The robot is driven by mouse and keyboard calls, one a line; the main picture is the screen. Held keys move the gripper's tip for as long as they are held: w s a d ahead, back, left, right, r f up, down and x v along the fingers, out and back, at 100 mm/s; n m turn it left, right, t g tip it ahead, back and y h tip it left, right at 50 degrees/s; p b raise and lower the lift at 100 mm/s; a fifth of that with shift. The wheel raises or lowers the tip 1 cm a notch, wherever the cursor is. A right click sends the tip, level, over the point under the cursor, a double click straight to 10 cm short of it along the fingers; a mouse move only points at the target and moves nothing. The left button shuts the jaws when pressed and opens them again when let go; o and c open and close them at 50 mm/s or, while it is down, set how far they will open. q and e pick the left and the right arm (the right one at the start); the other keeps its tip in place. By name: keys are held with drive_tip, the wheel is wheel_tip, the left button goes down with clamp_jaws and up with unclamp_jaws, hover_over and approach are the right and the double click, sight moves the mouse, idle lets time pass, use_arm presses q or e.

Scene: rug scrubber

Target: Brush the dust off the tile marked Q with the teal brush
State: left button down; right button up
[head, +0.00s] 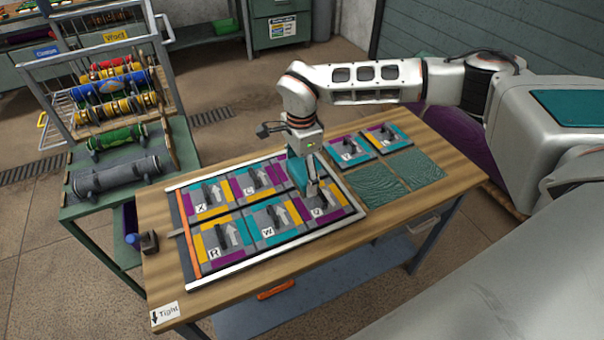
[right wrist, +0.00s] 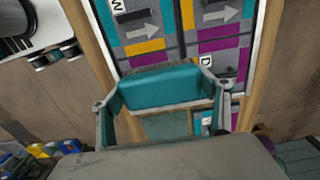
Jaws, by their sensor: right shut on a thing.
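The tile marked Q (head: 327,203) lies at the front right corner of a framed tile panel on the wooden table. It has purple, yellow, teal and grey patches, and dark marks; I cannot tell whether these are dust. My right gripper (head: 307,172) is shut on the teal brush (head: 298,170), over the right end of the panel at the back edge of the Q tile. In the right wrist view the teal brush (right wrist: 160,92) lies between the fingers, with patterned tiles beyond it. Whether its bristles touch a tile is hidden. My left gripper is not in view.
The panel also holds tiles marked X, L, R and W (head: 280,222). Two loose tiles (head: 352,150) and two teal textured squares (head: 415,166) lie to its right. A dark block with a blue knob (head: 148,241) is at the table's left edge. A spool rack (head: 115,110) stands left.

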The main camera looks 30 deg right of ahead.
drive_tip(key=shift+r, duration=3)
